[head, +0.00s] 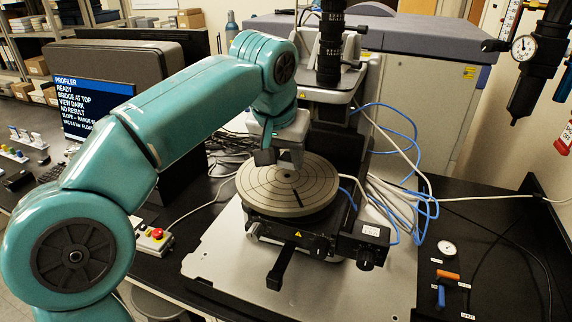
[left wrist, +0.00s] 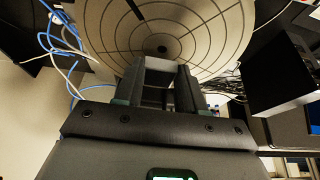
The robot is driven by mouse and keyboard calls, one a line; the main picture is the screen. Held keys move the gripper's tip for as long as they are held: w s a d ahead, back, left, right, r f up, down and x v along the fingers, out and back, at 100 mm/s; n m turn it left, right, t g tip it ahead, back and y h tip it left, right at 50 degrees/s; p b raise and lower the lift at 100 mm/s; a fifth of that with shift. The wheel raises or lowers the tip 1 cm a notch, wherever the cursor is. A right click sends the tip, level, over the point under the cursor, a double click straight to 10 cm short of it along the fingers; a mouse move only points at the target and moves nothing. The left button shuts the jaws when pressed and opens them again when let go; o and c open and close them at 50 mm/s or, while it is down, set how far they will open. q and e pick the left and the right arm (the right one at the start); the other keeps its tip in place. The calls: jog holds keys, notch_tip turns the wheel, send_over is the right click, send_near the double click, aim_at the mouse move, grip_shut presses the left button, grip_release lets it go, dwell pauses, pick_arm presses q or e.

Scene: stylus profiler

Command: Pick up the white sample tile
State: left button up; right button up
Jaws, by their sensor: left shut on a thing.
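My left gripper (head: 272,156) reaches down over the back part of the round grey stage (head: 310,200), which is marked with rings and radial lines. In the left wrist view the two fingers (left wrist: 160,85) stand close together, with a narrow pale piece, the white sample tile (left wrist: 159,64), between their tips. The gripper is shut on it. Most of the tile is hidden by the fingers, and in the head view I cannot make it out. The stage (left wrist: 232,45) also fills the top of the wrist view. Whether the tile touches the stage I cannot tell. My right gripper is not in view.
The profiler's dark optical column (head: 331,45) stands just behind the stage. A screen (head: 92,108) reads bridge at top. Blue and white cables (head: 405,190) lie to the right.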

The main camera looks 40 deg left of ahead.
aim_at(287, 161)
pick_arm(q)
jog(key=r, duration=0.6)
jog(key=shift+w+r, duration=0.1)
jog(key=shift+w, duration=0.1)
jog(key=shift+s+r, duration=0.1)
jog(key=shift+r, duration=0.65)
jog(key=o, duration=0.3)
jog(key=shift+s+r, duration=0.1)
jog(key=shift+s, duration=0.1)
grip_shut()
jog(key=shift+w, duration=0.1)
